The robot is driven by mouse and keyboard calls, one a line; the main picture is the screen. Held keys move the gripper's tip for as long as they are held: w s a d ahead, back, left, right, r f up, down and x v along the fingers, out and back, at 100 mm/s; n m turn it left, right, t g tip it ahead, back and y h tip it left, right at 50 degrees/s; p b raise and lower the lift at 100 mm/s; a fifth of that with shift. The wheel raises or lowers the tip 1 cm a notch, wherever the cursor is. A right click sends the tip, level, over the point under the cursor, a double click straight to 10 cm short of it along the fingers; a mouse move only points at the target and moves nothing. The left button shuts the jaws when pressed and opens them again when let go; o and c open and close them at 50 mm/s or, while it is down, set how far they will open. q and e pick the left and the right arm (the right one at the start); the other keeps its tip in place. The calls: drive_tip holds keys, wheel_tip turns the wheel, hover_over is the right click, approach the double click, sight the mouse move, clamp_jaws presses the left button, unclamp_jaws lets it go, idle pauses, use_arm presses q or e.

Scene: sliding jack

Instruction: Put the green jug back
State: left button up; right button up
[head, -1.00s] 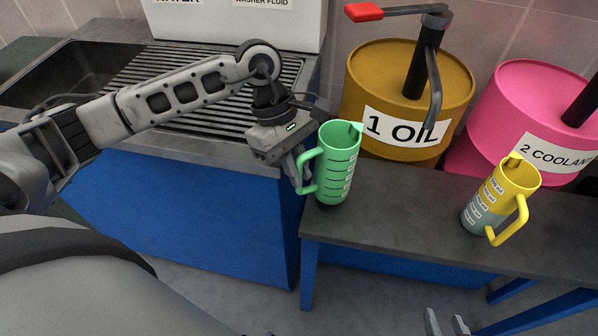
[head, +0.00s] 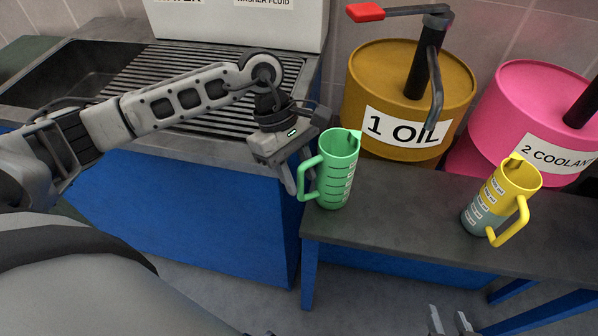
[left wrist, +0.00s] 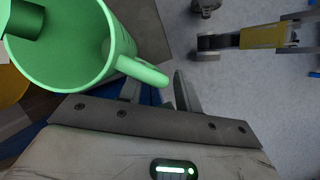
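The green jug (head: 335,172) stands upright at the left end of the grey bench (head: 400,225), its handle towards the left. My left gripper (head: 297,187) is at this handle, with its fingers apart on either side of it. In the left wrist view the jug (left wrist: 65,55) fills the upper left, and its handle (left wrist: 145,70) reaches between the spread fingers (left wrist: 160,92). The jug's base is partly out of sight there. My right gripper (head: 449,320) shows only its fingertips at the bottom edge, apart and empty.
A yellow jug (head: 505,195) with greyish lower half stands further right on the bench. Behind are the oil drum (head: 405,90) with its red-handled pump and the pink coolant drum (head: 525,105). A sink counter (head: 200,145) is left. The bench between the jugs is clear.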

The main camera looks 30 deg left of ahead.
use_arm(q)
drive_tip(key=b+v, duration=0.1)
drive_tip(key=v, duration=1)
drive_tip(key=shift+a+r, duration=0.15)
drive_tip(key=shift+r, duration=0.1)
